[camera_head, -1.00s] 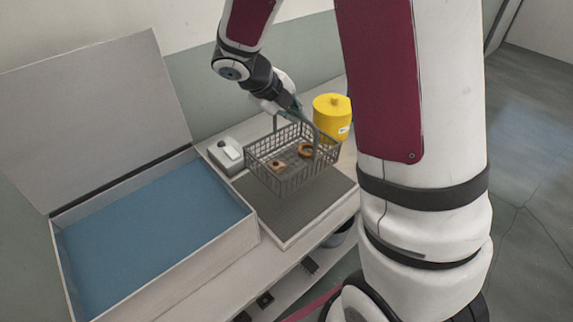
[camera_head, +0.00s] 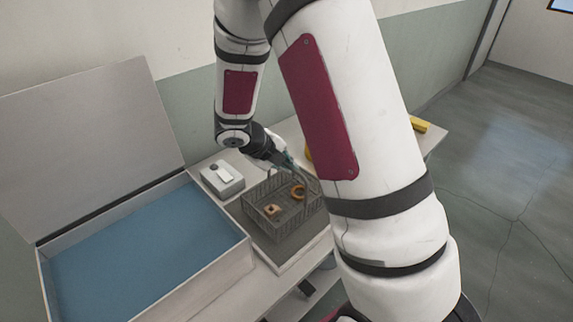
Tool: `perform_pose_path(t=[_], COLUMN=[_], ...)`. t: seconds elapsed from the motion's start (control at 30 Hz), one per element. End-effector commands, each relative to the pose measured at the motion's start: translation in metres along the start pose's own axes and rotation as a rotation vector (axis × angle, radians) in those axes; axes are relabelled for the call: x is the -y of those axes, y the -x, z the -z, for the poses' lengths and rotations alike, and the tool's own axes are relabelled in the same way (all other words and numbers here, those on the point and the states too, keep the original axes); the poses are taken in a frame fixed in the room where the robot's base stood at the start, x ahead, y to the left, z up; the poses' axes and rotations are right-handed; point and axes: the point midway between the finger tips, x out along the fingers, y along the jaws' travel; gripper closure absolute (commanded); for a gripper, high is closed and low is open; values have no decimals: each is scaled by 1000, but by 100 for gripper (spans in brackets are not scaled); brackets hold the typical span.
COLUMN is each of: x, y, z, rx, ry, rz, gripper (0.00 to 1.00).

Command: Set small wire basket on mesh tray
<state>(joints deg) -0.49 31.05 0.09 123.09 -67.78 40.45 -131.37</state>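The small wire basket (camera_head: 268,222) is grey, with an arched handle, and holds a few small brass-coloured parts. It is level over the mesh tray (camera_head: 300,255), a dark mesh in a pale frame. It looks to be on the mesh or very close above it; I cannot tell if it touches all round. My gripper (camera_head: 287,165) is at the top of the basket's handle and appears shut on it. The fingertips are small and partly hidden. My arm covers the right part of the tray.
The ultrasonic tank (camera_head: 243,258) with blue liquid stands at the left, its grey lid (camera_head: 95,145) raised. A small white-topped grey box (camera_head: 222,178) is behind the basket. A yellow container (camera_head: 309,152) is mostly hidden behind my arm. A yellow item (camera_head: 419,125) lies at the bench's far right.

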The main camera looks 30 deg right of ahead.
Motion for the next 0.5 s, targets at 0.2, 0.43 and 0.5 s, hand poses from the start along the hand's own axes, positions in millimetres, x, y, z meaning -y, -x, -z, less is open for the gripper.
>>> perform_pose_path(t=[0.2, 0.43, 0.5], x=[0, 0, 1], y=[0, 3, 9], z=[0, 0, -1], rx=[0, 1, 3], ry=[0, 0, 0], rz=[0, 0, 1], gripper=[72, 72, 72])
